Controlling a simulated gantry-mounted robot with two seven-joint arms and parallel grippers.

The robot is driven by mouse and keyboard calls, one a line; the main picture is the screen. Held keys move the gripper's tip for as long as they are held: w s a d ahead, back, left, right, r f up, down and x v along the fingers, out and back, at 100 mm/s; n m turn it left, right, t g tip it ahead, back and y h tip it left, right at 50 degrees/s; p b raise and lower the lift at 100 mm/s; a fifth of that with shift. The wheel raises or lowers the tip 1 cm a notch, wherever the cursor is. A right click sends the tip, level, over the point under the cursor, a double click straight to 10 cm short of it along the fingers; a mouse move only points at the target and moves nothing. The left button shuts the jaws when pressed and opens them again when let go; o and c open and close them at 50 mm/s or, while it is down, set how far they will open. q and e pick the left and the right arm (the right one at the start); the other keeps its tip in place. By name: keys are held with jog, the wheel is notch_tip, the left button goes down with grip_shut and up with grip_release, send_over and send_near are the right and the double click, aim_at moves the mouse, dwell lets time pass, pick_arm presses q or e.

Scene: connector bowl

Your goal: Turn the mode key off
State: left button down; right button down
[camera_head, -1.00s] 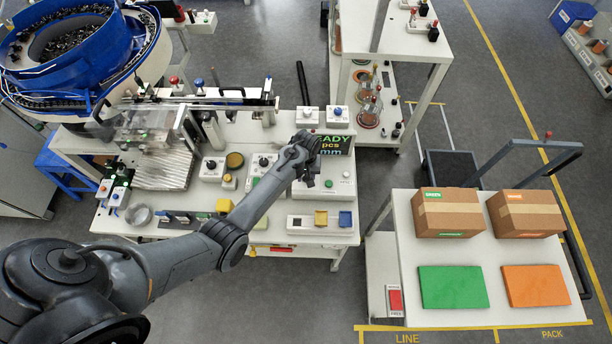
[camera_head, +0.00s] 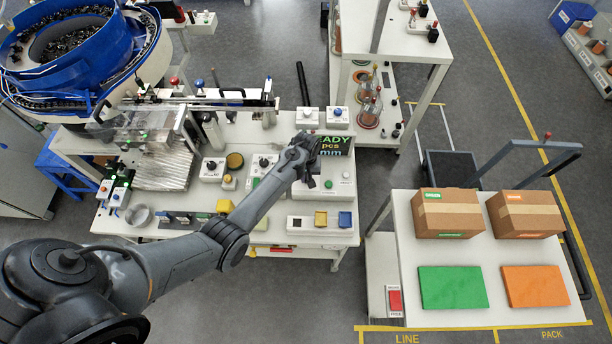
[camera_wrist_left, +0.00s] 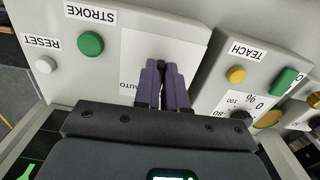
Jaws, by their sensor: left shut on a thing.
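My left gripper (camera_head: 311,183) is at the white control box (camera_head: 343,188) on the bench, below the display. In the left wrist view its two purple-grey fingers (camera_wrist_left: 163,84) are closed around a small dark part, taken to be the mode key (camera_wrist_left: 163,68), on a white plate (camera_wrist_left: 138,73) marked AUTO. The fingers hide most of the key, so its angle cannot be told. A green STROKE button (camera_wrist_left: 90,43) and a white RESET button (camera_wrist_left: 45,65) sit left of the plate. My right gripper is not in view.
A TEACH box with a yellow button (camera_wrist_left: 236,75) and a dial (camera_wrist_left: 240,115) stands close to the right of the fingers. A display (camera_head: 334,146) is behind the gripper. A tray with yellow and blue blocks (camera_head: 320,222) lies in front.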

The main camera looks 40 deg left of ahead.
pick_arm(q)
jog(key=shift+d+r+n+p, duration=0.1)
jog(key=shift+r+n+p, duration=0.05)
jog(key=shift+n+p, duration=0.55)
jog(key=n+p, duration=0.1)
jog(key=n, duration=0.1)
jog(key=shift+w+n, duration=0.15)
jog(key=shift+n, duration=0.25)
jog(key=shift+w+d+n+p, duration=0.15)
jog(key=shift+n+p, duration=0.2)
jog(key=shift+n, duration=1.75)
jog(key=c, duration=1.2)
grip_release()
